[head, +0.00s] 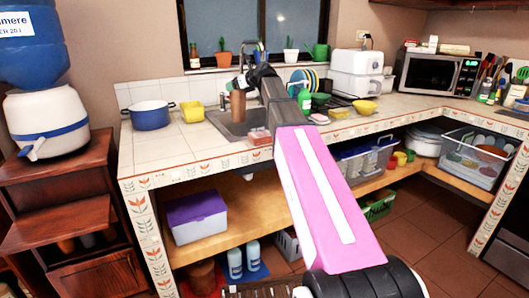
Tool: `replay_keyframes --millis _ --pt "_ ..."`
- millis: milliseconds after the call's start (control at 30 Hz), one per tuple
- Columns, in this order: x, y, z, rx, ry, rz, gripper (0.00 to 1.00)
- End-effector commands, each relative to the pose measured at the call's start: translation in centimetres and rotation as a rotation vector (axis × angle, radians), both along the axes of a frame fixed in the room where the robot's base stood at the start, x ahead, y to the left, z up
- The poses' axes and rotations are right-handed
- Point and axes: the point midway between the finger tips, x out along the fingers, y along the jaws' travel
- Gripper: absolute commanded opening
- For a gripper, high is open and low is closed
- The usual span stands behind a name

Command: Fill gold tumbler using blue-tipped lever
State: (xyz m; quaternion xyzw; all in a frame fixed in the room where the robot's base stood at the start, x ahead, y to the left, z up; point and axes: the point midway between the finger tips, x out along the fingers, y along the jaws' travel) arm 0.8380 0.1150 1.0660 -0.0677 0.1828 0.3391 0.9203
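My arm reaches out over the sink (259,121), and my gripper (241,86) is at its far end, small and dark. A brown-gold upright cylinder (238,107), likely the gold tumbler, is right below the gripper at the sink. I cannot tell whether the fingers hold it or are only close to it. A water dispenser (47,120) with a big blue bottle stands on the wooden cabinet at left. Its spout with a pale lever (33,150) points down-left; a blue tip is not clear. A grey tap (261,52) is partly visible behind the gripper.
A blue pot (151,115) and a yellow container (192,111) stand on the tiled counter left of the sink. A green bottle (304,99) and bowls stand to its right. A microwave (428,74) is farther right. Some counter front is clear.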

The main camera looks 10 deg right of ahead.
Motion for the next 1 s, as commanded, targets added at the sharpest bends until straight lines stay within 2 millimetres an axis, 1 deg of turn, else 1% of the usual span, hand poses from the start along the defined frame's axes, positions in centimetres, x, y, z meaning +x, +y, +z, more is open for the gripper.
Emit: replay_keyframes --millis 333,400,567,633,767,867,1000 --pt "-0.1 0.0 -2.2 0.001 0.001 0.001 0.26" --pt "-0.1 0.0 -3.2 0.001 0.002 0.001 0.26" --pt "-0.1 0.0 -4.8 0.002 0.001 0.000 0.26" --pt "-0.1 0.0 -5.8 0.000 0.001 0.000 0.26" --pt "-0.1 -0.1 -6.6 0.002 0.001 0.000 0.26" --pt "0.0 -0.6 -7.1 0.001 0.001 -0.001 0.26" --pt "0.3 -2.5 -8.3 0.002 0.001 -0.003 0.26"
